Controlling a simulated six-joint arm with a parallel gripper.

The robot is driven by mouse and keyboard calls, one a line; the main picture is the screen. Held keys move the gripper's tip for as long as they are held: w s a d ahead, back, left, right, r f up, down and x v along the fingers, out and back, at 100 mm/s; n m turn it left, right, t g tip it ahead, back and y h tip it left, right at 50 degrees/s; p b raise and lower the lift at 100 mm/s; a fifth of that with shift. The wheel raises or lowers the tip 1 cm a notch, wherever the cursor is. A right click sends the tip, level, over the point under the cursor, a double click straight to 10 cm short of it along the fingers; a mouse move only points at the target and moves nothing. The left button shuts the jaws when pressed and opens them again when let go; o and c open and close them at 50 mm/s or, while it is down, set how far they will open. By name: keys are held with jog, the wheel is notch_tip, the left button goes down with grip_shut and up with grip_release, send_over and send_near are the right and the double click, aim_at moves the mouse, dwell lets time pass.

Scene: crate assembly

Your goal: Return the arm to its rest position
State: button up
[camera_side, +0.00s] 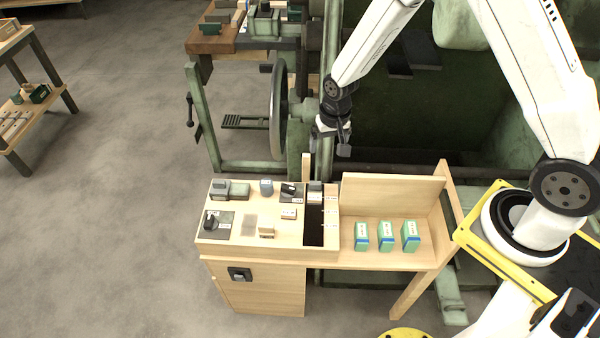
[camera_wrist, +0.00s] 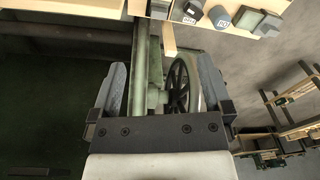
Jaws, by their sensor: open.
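My gripper (camera_side: 334,138) is raised in the air behind the wooden bench, above its back edge in the side view. In the wrist view my gripper (camera_wrist: 165,85) has its two grey fingers wide apart with nothing between them. The wooden bench (camera_side: 270,260) stands below, with several small blocks and dark pads on its left top. Three green boxes (camera_side: 385,237) with white labels stand in a row on its right shelf. Part of the bench top (camera_wrist: 270,45) shows at the upper right of the wrist view.
A green machine with a handwheel (camera_side: 279,112) stands close behind my gripper; the wheel also shows in the wrist view (camera_wrist: 179,88). A wooden post (camera_side: 306,168) rises at the bench's back edge. A side table (camera_side: 20,40) stands at far left. The floor at left is clear.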

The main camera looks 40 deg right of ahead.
jog(key=s+r+n+t, duration=0.1)
jog(key=s+r+n, duration=0.4)
jog(key=s+r, duration=0.7)
jog(key=shift+s+d+r, duration=0.25)
jog(key=shift+s+r, duration=0.1)
jog(key=shift+s, duration=0.85)
